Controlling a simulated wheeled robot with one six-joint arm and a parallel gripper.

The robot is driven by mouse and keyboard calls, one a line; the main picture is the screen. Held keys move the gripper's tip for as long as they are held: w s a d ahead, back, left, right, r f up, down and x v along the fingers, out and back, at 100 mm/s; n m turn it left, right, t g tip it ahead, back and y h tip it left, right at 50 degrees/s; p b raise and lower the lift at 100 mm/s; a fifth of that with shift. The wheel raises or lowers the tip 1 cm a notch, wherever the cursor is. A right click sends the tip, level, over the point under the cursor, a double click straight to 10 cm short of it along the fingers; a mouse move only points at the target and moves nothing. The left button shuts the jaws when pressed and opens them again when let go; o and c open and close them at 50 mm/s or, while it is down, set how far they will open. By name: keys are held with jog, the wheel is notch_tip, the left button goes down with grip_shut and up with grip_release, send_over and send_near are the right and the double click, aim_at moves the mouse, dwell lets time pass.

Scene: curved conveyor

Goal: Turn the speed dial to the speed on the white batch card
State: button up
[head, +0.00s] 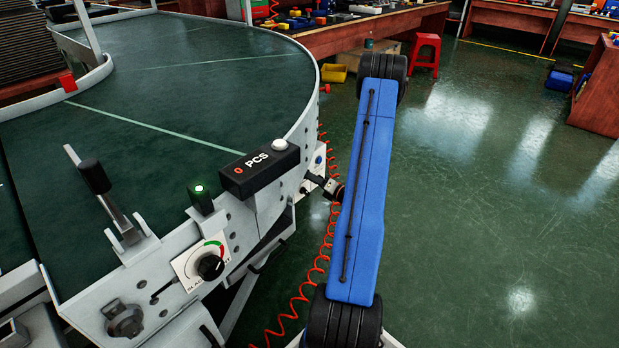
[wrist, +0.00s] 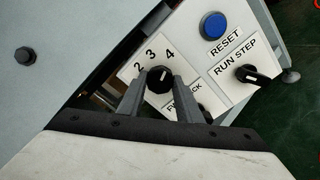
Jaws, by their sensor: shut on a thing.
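The speed dial (wrist: 157,86) is a black round knob on a white plate marked 2, 3 and 4 in the wrist view. Lower numbers are not visible. A short pale mark on the knob points up toward the numbers; I cannot tell exactly which one. My gripper (wrist: 159,80) has its two grey fingers on either side of the knob, shut on it. I see no white batch card in either view.
Beside the dial are a blue RESET button (wrist: 214,25) and a black RUN STEP switch (wrist: 250,74). A partly hidden label lies below the dial. The head view shows the curved conveyor (head: 190,75), a counter box (head: 259,170) reading 0 PCS, and another dial (head: 210,267) with a coloured arc.

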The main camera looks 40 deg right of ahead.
jog(key=o, duration=1)
jog(key=shift+o, duration=0.2)
jog(key=s+d, duration=0.1)
jog(key=s, duration=1.6)
jog(key=shift+s+d, duration=0.2)
